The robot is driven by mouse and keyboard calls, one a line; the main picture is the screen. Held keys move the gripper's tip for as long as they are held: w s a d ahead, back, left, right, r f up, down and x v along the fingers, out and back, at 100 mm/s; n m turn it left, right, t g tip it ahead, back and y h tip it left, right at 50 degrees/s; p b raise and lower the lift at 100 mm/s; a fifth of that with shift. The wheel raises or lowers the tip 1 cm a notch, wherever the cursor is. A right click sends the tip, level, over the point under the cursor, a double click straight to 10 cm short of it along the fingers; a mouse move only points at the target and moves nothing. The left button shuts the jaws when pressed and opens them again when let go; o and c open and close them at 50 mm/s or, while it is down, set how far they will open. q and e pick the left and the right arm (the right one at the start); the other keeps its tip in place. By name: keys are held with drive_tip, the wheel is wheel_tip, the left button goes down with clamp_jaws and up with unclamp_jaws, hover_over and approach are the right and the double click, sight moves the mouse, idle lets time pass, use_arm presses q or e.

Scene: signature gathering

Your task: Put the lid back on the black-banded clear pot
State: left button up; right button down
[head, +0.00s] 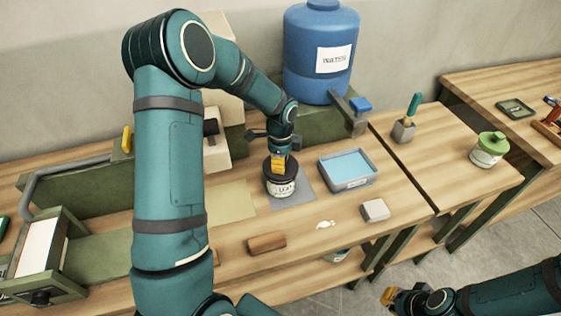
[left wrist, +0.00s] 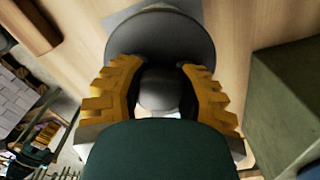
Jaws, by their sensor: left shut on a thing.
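The pot (head: 281,188), pale with dark lettering, stands upright on a grey mat on the workbench. A round dark lid (head: 268,171) is at its top; I cannot tell whether it is fully seated or just above the rim. My left gripper (head: 280,164) points down over the pot with its yellow fingers closed on the lid's knob. In the left wrist view the fingers (left wrist: 160,88) flank the grey knob, and the dark lid disc (left wrist: 160,38) hides the pot. My right gripper (head: 391,298) is at the lower right, away from the bench; its opening is unclear.
A blue-filled tray (head: 347,170) stands right of the pot. A pale block (head: 375,210), a white spill-like mark (head: 326,224) and a brown wooden block (head: 267,243) lie in front. A blue water barrel (head: 320,60) stands behind. A green-lidded jar (head: 489,149) is farther right.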

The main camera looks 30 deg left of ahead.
idle(0.4)
use_arm(q)
drive_tip(key=o, duration=1.6)
drive_tip(key=shift+o, duration=0.2)
drive_tip(key=shift+r, duration=0.1)
drive_tip(key=shift+r+p, duration=2.5)
drive_tip(key=shift+r, duration=0.95)
clamp_jaws()
